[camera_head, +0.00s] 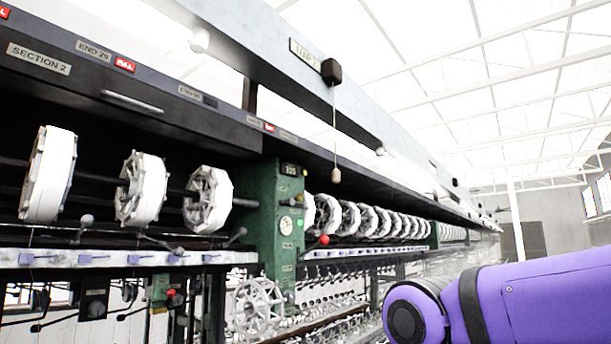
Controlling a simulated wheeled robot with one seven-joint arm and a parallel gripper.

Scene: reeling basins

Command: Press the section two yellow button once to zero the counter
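A green post (266,212) stands at the middle of the reeling machine. A small dark counter display (290,169) sits near its top, and its digits are too small to read surely. A tiny yellowish spot (305,172) beside the display looks like a yellow button, but it is too small to be certain. A "SECTION 2" plate (38,58) is on the dark beam at upper left. My gripper is out of view; only my purple arm shows at lower right, apart from the post.
White reels (143,190) line the machine on both sides of the post. A red-knobbed lever (323,240) sticks out right of it. A cord with a wooden pull (336,176) hangs from a dark box (331,71). Open space lies at right.

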